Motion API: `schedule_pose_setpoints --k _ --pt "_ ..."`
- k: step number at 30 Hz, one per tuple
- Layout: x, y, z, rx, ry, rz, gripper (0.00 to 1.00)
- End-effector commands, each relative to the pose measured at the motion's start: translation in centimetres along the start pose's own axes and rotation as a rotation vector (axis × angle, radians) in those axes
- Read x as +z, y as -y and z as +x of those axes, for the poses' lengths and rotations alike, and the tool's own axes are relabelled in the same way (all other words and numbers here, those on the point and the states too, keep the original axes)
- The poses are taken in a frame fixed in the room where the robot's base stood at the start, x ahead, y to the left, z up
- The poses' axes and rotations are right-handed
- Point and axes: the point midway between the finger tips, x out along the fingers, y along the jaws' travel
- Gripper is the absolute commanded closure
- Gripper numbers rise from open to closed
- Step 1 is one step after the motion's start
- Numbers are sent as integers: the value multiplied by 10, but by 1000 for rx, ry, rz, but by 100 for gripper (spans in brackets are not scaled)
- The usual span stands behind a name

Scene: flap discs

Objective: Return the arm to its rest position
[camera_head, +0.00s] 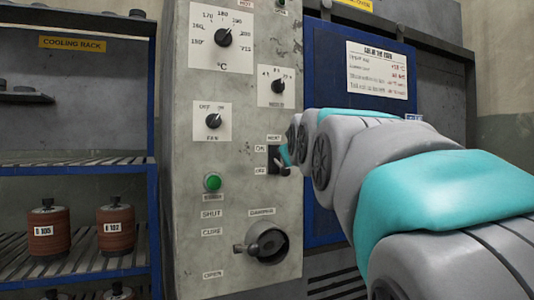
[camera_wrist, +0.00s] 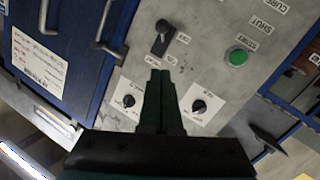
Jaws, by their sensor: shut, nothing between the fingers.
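My arm (camera_head: 400,180), grey with teal covers, reaches from the lower right toward the grey control panel (camera_head: 235,130). Its far end is close to the panel, by the heat switch (camera_head: 274,160); the gripper itself is mostly hidden behind the arm in the head view. In the wrist view my gripper (camera_wrist: 160,74) is shut and empty, its dark fingers pointing at the panel. The heat switch (camera_wrist: 163,37) shows just beyond the fingertips in that view. Whether they touch it I cannot tell.
The panel carries a green button (camera_head: 212,182), a fan knob (camera_head: 214,121), a temperature dial (camera_head: 223,37) and a damper knob (camera_head: 264,243). A blue door (camera_head: 325,60) is right of it. The cooling rack (camera_head: 80,165) at left holds brown disc stacks (camera_head: 115,228).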

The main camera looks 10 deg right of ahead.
Motion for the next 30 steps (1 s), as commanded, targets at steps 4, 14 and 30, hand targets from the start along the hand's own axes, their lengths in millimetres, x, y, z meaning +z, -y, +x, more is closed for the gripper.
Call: schedule_pose_setpoints --k 4,14,30 --pt "0 0 0 0 0 0 100" --pt "64 14 -6 -63 193 58 100" --pt "348 116 -208 -292 1167 271 100"
